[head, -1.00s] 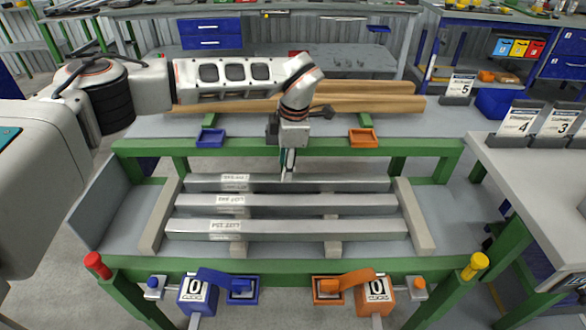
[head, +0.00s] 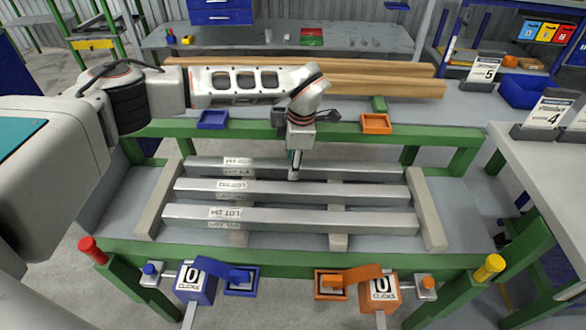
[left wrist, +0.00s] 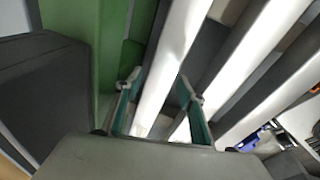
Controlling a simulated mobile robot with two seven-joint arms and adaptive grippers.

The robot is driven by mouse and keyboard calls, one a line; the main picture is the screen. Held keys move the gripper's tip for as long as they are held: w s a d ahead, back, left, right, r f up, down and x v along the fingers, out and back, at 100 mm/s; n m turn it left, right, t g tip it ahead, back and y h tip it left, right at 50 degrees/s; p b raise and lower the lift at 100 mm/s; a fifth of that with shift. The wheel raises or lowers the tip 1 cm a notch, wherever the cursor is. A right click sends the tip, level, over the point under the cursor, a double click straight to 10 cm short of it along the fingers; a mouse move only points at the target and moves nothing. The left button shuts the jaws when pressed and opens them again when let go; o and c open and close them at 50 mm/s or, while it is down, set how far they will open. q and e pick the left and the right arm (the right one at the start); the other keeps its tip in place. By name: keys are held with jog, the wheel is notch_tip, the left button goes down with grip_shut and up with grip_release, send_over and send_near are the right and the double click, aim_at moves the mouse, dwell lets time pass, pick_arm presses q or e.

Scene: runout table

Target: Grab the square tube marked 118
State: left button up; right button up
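Three grey square tubes lie side by side across the runout table: a far tube (head: 350,171), a middle tube (head: 330,192) and a near tube (head: 330,217). Each has a white label near its left end. The far label (head: 237,162) is too small to read, and the other lot numbers are not surely legible. My left gripper (head: 294,175) is at the far tube, pointing down near its middle. In the left wrist view its two fingers (left wrist: 160,100) are apart, on either side of a tube (left wrist: 173,60). Contact cannot be made out. My right gripper is not in view.
Pale cross supports (head: 428,210) carry the tubes inside a green frame (head: 300,254). Blue (head: 212,120) and orange (head: 376,123) trays sit on the back rail. Blue (head: 195,285) and orange (head: 380,288) click counters are at the front. Wooden beams (head: 390,86) lie behind.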

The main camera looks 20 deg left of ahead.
pick_arm(q)
jog(key=shift+r, duration=0.15)
jog(key=c, duration=1.1)
grip_shut()
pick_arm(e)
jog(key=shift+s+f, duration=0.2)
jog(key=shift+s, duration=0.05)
